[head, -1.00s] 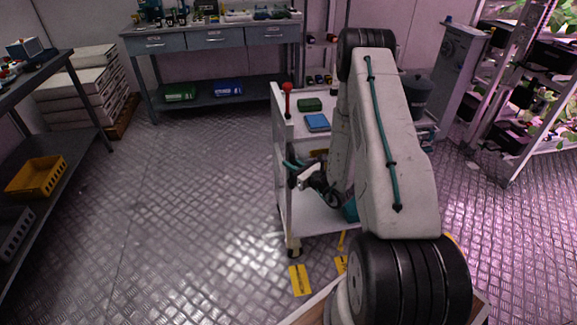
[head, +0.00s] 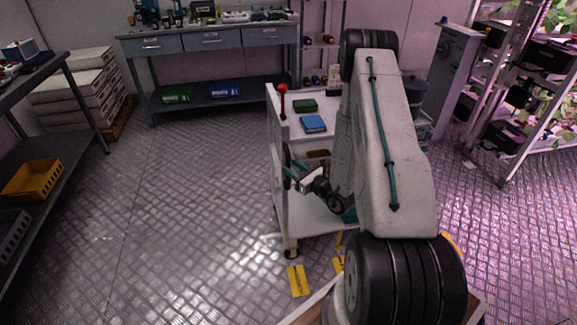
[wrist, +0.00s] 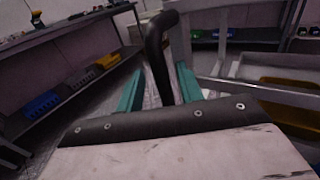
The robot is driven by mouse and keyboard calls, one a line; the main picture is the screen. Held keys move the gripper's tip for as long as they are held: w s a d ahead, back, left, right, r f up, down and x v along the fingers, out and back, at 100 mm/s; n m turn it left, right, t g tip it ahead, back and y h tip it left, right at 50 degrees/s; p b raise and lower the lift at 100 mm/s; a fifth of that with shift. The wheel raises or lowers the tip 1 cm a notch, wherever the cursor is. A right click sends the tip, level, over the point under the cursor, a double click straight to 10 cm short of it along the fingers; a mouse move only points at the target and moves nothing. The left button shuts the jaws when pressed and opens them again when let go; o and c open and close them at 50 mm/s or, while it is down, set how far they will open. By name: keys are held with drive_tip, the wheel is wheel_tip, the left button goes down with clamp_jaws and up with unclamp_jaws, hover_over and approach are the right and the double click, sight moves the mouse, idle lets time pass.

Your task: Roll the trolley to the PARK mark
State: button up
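The white trolley (head: 315,222) stands just ahead of me, partly hidden by my arm. A dark upright handle (head: 287,155) is on its left side. My gripper (head: 290,178) is at this handle, low beside the trolley. In the wrist view, the black curved handle bar (wrist: 158,50) passes between the teal fingers of my gripper (wrist: 158,92). The fingers are open, with a gap visible on each side of the bar. Yellow floor plates (head: 297,281) lie by the trolley's near end; I cannot read a PARK label on them.
The trolley carries a blue box (head: 313,124), a green box (head: 304,105) and a red-topped post (head: 282,100). A workbench (head: 210,42) stands at the back, a shelf with a yellow crate (head: 32,180) at left, and plant racks (head: 510,145) at right. The left floor is clear.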

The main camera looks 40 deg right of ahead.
drive_tip(key=s, duration=0.5)
drive_tip(key=shift+d, duration=0.35)
